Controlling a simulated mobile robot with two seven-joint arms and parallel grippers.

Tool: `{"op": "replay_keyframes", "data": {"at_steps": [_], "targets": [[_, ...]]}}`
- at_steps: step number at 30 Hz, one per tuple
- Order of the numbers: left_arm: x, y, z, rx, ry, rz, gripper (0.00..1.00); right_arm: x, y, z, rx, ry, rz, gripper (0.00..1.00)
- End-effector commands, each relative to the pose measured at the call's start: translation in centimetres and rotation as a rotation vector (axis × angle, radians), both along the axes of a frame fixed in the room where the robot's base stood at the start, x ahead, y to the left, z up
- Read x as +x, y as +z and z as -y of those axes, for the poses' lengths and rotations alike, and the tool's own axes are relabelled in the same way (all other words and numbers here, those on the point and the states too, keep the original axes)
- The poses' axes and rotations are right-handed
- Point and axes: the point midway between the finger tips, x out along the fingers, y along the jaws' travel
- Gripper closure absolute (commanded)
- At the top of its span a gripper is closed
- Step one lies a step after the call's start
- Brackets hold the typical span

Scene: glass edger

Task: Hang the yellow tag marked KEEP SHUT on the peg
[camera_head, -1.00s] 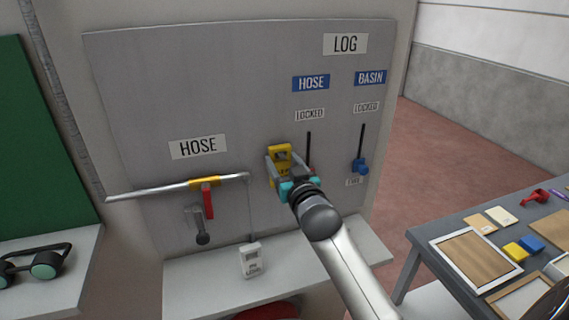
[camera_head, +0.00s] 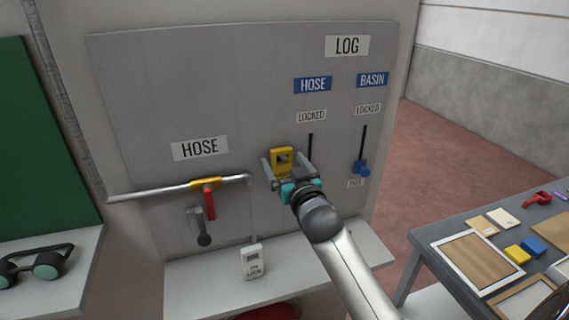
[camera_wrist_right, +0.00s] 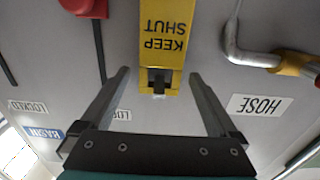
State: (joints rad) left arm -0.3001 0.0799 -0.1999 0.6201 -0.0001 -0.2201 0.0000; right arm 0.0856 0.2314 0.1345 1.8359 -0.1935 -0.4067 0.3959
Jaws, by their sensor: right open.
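The yellow tag (camera_head: 283,169) is on the grey wall panel, left of the HOSE slot. In the right wrist view the tag (camera_wrist_right: 164,38) reads KEEP SHUT, upside down in that picture. The dark peg (camera_wrist_right: 159,77) shows through the opening at the tag's top end, so the tag appears to hang on it. My right gripper (camera_head: 283,161) is open, with one finger on each side of the tag. The wrist view shows gaps between the tag and both fingers (camera_wrist_right: 159,73). My left gripper is not in view.
Left of the tag is a bent pipe (camera_head: 140,194) with a red-handled valve (camera_head: 209,204). Right of it is the BASIN slot with a blue knob (camera_head: 361,168). A red knob (camera_wrist_right: 85,7) is close by. A shelf (camera_head: 200,291) juts out below; a cluttered table (camera_head: 425,240) stands right.

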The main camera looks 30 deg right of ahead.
Motion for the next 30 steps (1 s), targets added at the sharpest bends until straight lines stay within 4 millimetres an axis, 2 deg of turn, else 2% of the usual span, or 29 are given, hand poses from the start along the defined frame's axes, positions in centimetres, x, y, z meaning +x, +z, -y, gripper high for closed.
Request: {"op": "replay_keyframes", "data": {"at_steps": [9,14,30], "targets": [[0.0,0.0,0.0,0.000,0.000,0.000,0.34,-0.1,-0.1,0.0,0.000,0.000,-0.002,0.01],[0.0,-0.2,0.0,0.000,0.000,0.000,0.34,-1.2,-0.2,-0.3,0.000,0.000,-0.002,0.01],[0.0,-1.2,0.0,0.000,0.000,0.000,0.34,-10.0,-0.2,-2.4,0.002,0.000,-0.003,0.01]]}}
